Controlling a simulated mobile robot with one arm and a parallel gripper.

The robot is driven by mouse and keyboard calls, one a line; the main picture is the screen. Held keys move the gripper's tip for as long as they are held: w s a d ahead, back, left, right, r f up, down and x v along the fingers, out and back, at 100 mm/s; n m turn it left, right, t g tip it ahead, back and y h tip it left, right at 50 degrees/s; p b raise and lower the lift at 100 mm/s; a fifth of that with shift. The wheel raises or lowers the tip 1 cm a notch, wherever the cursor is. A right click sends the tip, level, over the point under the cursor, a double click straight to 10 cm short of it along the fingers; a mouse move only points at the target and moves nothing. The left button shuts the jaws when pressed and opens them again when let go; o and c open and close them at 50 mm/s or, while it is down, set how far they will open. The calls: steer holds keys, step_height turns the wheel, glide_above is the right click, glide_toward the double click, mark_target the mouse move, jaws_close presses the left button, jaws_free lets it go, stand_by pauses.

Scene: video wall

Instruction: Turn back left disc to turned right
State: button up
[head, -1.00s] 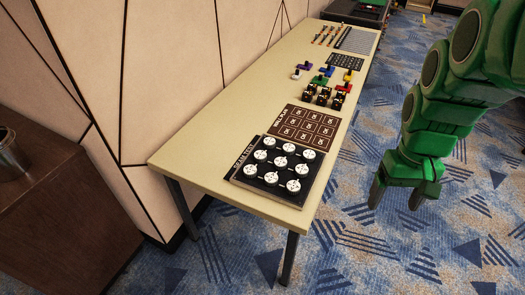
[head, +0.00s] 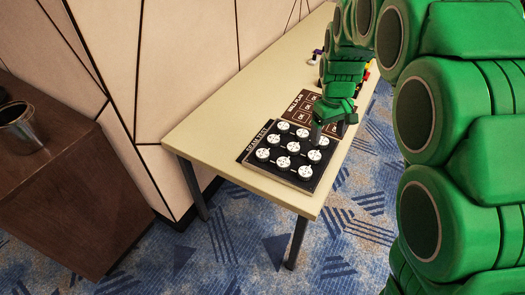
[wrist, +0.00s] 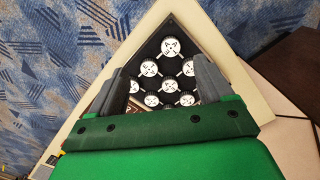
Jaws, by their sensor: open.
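A black board (head: 273,171) on the table holds rows of round white discs with dark marks. In the head view a far left disc (head: 283,127) and a near left disc (head: 263,155) show clearly. Which one the task calls back left, and how each is turned, I cannot tell. My gripper (head: 319,138) is over the far right part of the board and hides part of it. In the wrist view my gripper (wrist: 160,66) is open, with several discs, such as one white disc (wrist: 149,68), seen between its fingers. It holds nothing; contact is unclear.
The board lies on a long pale table (head: 215,120) along a panelled wall (head: 180,60). A brown labelled panel (head: 301,103) lies beyond the board. A brown cabinet (head: 60,200) with a metal cup (head: 20,128) stands at left. The table's near left end is bare.

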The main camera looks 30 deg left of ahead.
steer(key=w+a+f+n, duration=0.25)
steer(key=a+f, duration=0.45)
steer(key=a, duration=0.5)
steer(key=n, duration=0.3)
glide_above(263, 153)
steer(key=shift+y, duration=0.3)
step_height(263, 153, down, 6)
steer(key=shift+f, duration=0.1)
steer(key=shift+a+f, duration=0.1)
steer(key=shift+f, duration=3.9)
steer(key=c, duration=1)
steer(key=shift+c, duration=0.2)
steer(key=shift+m, duration=0.25)
